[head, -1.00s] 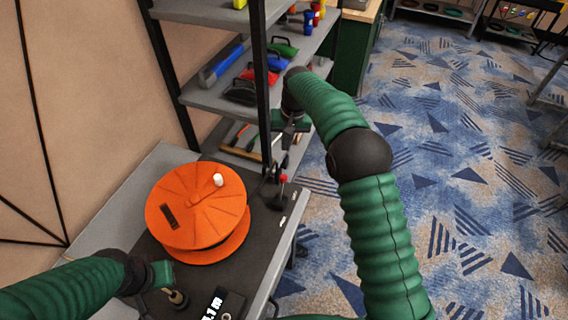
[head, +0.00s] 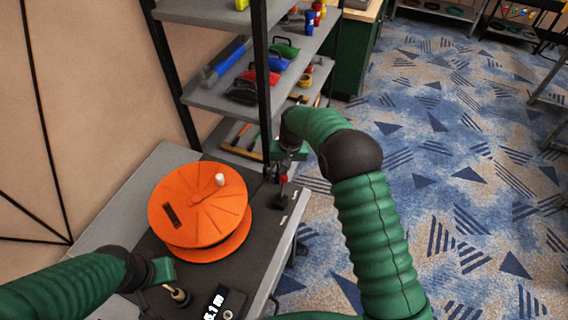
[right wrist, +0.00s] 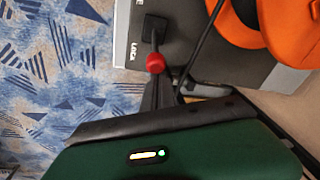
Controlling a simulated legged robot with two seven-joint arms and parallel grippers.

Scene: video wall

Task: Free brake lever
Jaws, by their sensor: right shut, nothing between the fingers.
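The brake lever (head: 283,179) is a short stalk with a red knob on a dark base, at the right edge of the bench plate. In the right wrist view its red knob (right wrist: 155,62) is just beyond the dark fingertips. Light lettering, partly readable, marks the plate beside it. My right gripper (head: 286,162) is shut and empty, at the knob; whether it touches cannot be told. Its dark fingers (right wrist: 160,93) show in the wrist view. The orange reel (head: 199,207) with a white knob stands left of the lever. My left gripper (head: 168,279) is by a small brass-coloured fitting (head: 179,295); its fingers are unclear.
A grey shelf rack (head: 228,94) with tools and coloured bags stands behind the bench, its black post close to my right gripper. A dark display box (head: 224,303) sits at the bench front. Patterned carpet (head: 455,150) lies open to the right.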

